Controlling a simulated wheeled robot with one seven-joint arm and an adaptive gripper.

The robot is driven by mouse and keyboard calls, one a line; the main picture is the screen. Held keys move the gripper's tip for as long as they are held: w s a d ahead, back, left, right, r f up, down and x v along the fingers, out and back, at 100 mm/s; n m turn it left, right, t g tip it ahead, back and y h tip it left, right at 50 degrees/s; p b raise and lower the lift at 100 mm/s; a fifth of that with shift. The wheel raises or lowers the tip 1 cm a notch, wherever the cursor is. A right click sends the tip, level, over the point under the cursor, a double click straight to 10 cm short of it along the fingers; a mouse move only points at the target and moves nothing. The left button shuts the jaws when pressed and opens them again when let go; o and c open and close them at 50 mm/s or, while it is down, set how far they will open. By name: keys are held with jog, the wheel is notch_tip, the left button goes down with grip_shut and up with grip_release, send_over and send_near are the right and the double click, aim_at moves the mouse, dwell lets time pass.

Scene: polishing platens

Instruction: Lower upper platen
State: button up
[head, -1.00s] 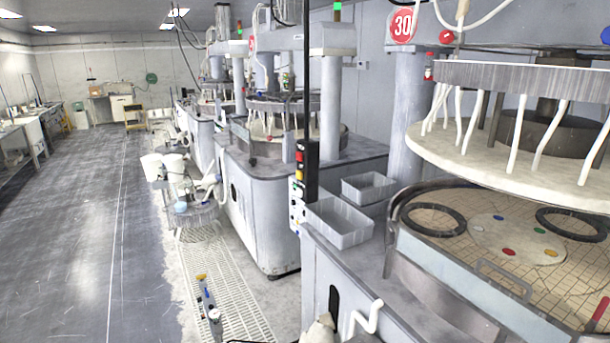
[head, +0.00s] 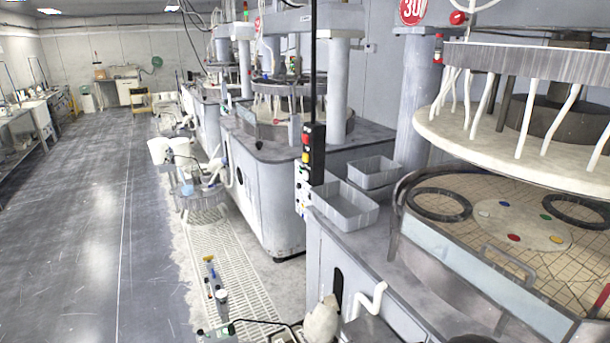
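The upper platen (head: 490,138), a pale disc hung by white hoses under a grey ring (head: 535,63), is raised at the right. A clear gap separates it from the tan gridded lower platen (head: 460,232). Black rings (head: 438,204) and a pale disc (head: 522,226) with coloured spots lie on the lower platen. A black control box (head: 314,152) with red and yellow buttons hangs on a dark pole left of the machine. A pale panel (head: 302,192) with small coloured buttons is below it. My gripper is not in view.
Two grey trays (head: 347,207) stand on the machine's near corner. A white crank handle (head: 369,300) sticks out at its front. Small bottles (head: 221,298) and a pale rounded object (head: 321,322) are low in front. The floor (head: 80,240) at left is open.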

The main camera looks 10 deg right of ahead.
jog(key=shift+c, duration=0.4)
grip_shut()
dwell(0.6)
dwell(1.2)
